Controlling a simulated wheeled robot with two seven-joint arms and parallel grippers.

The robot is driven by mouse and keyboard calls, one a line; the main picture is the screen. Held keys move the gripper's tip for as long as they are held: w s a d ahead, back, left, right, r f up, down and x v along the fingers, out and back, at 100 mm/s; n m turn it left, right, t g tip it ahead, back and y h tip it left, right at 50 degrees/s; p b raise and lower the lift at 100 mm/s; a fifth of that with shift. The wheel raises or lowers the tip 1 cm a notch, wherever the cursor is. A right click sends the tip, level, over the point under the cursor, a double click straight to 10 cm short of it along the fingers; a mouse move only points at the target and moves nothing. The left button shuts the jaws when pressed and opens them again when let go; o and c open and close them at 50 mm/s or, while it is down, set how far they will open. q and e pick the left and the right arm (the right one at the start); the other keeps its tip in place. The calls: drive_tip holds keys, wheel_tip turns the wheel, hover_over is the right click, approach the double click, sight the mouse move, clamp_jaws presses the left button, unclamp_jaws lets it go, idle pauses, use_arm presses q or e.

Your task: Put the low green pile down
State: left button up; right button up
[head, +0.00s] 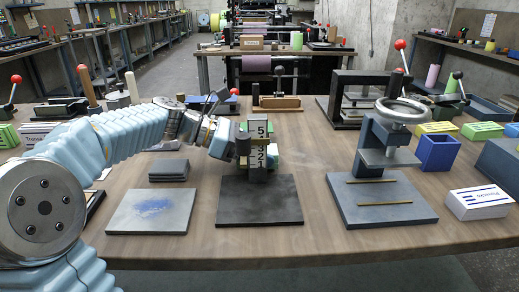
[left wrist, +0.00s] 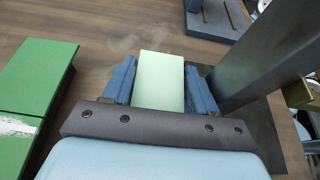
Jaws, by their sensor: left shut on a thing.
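A pale green block-like pile (left wrist: 160,82) sits between the two blue fingers of my left gripper (left wrist: 158,88) in the left wrist view. The fingers are shut on its sides. In the head view my left gripper (head: 246,146) is at a dark upright gauge with numbers (head: 262,130), above a dark square plate (head: 259,205). The gauge hides most of the held pile there. I cannot tell whether its underside touches the plate. My right gripper is not in view.
A grey plate with blue smears (head: 152,211) and a small grey stack (head: 168,170) are left of the dark plate. A press with a handwheel (head: 384,135) stands to the right. A darker green stack (left wrist: 35,90) lies left of my fingers in the wrist view.

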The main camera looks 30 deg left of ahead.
use_arm(q)
drive_tip(key=shift+f, duration=0.55)
drive_tip(key=o, duration=1.2)
drive_tip(key=v, duration=1.3)
drive_tip(key=shift+a+r, duration=0.15)
drive_tip(key=shift+a, duration=0.3)
